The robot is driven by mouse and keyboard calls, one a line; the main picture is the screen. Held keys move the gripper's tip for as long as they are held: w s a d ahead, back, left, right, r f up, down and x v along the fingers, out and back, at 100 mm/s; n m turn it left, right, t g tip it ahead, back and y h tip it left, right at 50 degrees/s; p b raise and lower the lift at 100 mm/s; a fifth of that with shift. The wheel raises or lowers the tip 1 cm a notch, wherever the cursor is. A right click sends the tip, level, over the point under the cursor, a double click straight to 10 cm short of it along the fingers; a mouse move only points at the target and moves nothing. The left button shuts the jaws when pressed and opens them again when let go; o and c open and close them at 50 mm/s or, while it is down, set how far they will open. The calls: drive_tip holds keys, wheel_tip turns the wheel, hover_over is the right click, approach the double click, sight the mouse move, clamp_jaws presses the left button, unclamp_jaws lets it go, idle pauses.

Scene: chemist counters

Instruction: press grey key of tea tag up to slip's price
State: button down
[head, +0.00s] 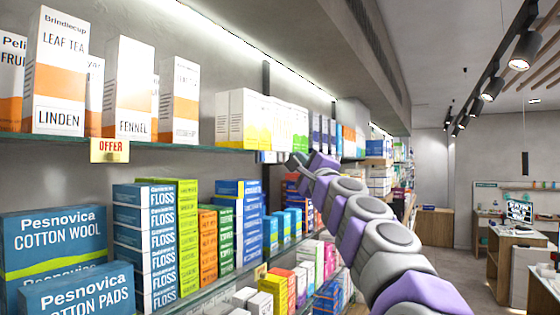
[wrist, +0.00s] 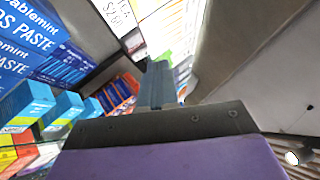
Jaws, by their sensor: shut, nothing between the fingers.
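My gripper (head: 292,162) is shut and empty, reaching toward the upper shelf's edge in the head view. Its closed fingers also show in the wrist view (wrist: 158,82). A white slip or tag (wrist: 122,12) with partly cut-off print, perhaps "2.80", shows at the top of the wrist view, beyond the fingertips. A small dark tag (head: 269,157) sits on the shelf edge just left of my gripper in the head view; its display is too small to read. I cannot make out a grey key, or whether my fingers touch anything.
Leaf tea boxes (head: 56,75) stand on the upper shelf (head: 190,143), with a yellow offer sign (head: 110,151) on its edge. Floss boxes (head: 145,245) and cotton wool (head: 52,240) fill the shelf below. Free floor (head: 470,265) lies to the right.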

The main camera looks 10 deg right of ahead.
drive_tip(key=shift+s+d, duration=0.45)
drive_tip(key=shift+d, duration=0.15)
drive_tip(key=shift+s+d, duration=0.4)
drive_tip(key=shift+d, duration=0.2)
